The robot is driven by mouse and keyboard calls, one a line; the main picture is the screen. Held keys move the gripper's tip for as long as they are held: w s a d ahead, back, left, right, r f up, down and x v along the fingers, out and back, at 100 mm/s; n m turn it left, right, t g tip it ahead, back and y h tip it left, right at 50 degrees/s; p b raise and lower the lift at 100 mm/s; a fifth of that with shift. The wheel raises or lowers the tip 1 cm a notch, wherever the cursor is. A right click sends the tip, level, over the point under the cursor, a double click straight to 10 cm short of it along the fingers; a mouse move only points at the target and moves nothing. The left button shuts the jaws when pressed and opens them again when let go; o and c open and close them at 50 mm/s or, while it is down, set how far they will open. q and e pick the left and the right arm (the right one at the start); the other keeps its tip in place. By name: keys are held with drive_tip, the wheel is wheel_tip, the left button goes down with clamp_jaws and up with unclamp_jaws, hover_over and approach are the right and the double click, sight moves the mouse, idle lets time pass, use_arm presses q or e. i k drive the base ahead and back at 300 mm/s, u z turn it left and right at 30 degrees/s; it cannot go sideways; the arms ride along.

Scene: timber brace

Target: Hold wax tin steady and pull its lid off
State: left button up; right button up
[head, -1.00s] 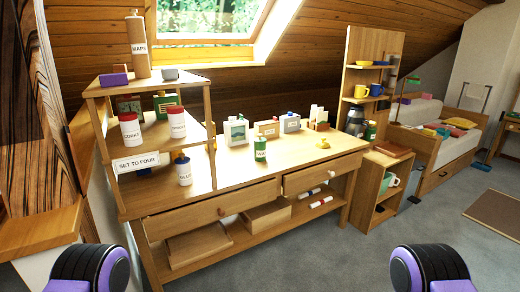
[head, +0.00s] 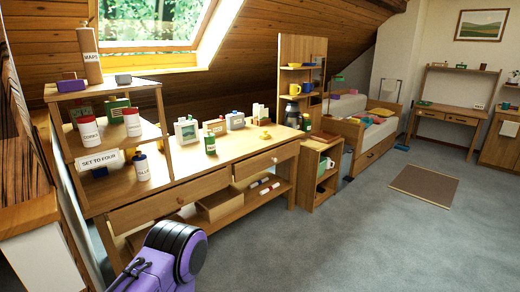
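I cannot pick out the wax tin for certain. Two white jars with red lids stand on the bench's raised shelf, one jar (head: 89,133) at the left and one jar (head: 132,122) beside it. A green bottle (head: 210,143) with a white label stands on the bench top; its label is too small to read surely. A white glue bottle (head: 141,166) with a dark cap stands under the shelf. All these lids look closed. Neither gripper is in view; only a purple and black part of one of my arms shows at the bottom.
The wooden bench (head: 240,150) has drawers and a lower shelf. A small open cabinet (head: 322,172) stands at its right end. Grey carpet (head: 340,240) lies open in front, with a brown mat (head: 424,186). A desk (head: 447,110) stands at the far wall.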

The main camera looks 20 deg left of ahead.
sight(210, 144)
drive_tip(key=z, duration=0.3)
drive_tip(key=i, duration=2.3)
drive_tip(key=u, duration=1.4)
drive_tip(key=i, duration=0.9)
drive_tip(key=u, duration=0.8)
